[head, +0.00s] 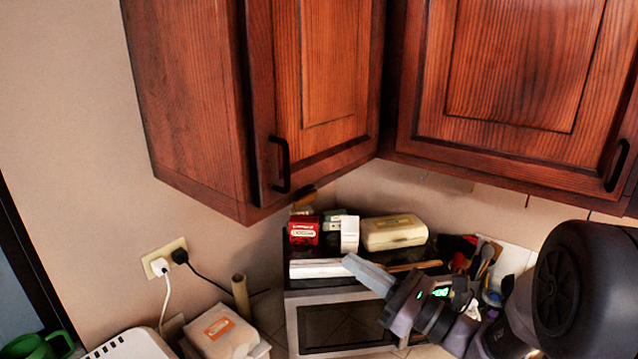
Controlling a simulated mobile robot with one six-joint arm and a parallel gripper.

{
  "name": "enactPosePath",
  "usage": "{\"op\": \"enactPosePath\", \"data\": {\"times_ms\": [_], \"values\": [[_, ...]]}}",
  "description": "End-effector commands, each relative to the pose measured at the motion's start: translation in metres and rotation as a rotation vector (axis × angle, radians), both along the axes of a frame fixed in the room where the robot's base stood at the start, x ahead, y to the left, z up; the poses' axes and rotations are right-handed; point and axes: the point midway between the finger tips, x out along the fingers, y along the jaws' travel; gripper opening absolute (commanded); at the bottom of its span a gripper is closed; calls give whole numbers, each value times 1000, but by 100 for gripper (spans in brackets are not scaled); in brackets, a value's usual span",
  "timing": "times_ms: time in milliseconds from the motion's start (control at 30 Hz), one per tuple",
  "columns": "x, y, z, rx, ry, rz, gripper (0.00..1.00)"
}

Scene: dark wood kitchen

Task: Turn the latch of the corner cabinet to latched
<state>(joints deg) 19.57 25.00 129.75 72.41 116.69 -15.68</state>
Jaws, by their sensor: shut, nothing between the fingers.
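Two dark wood wall cabinets meet in the corner. The left cabinet (190,100) has a door with a black bar handle (281,165) near its lower left edge. The right cabinet (520,65) has a black bar handle (617,166) at its lower right. I cannot tell a separate latch from these handles, or whether either door is latched. My gripper (350,263) is shut and empty, its pale fingers pointing up and left. In the picture it is below the cabinets, in front of the items on the microwave, apart from both handles.
A microwave (345,326) stands under the corner, with a red box (303,231), a cream case (394,232) and utensils on top. A wall socket (164,258) with two plugs, a package (219,331) and a green mug (38,346) are at left.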

Motion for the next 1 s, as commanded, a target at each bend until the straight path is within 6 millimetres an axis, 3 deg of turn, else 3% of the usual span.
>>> {"op": "enactPosePath", "data": {"times_ms": [133, 533, 700, 1000], "values": [[12, 6, 2, 18, 2, -15, 0], [62, 74, 24, 15, 3, -9, 0], [63, 73, 51, 14, 2, -13, 0], [62, 73, 62, 15, 4, -12, 0]]}}
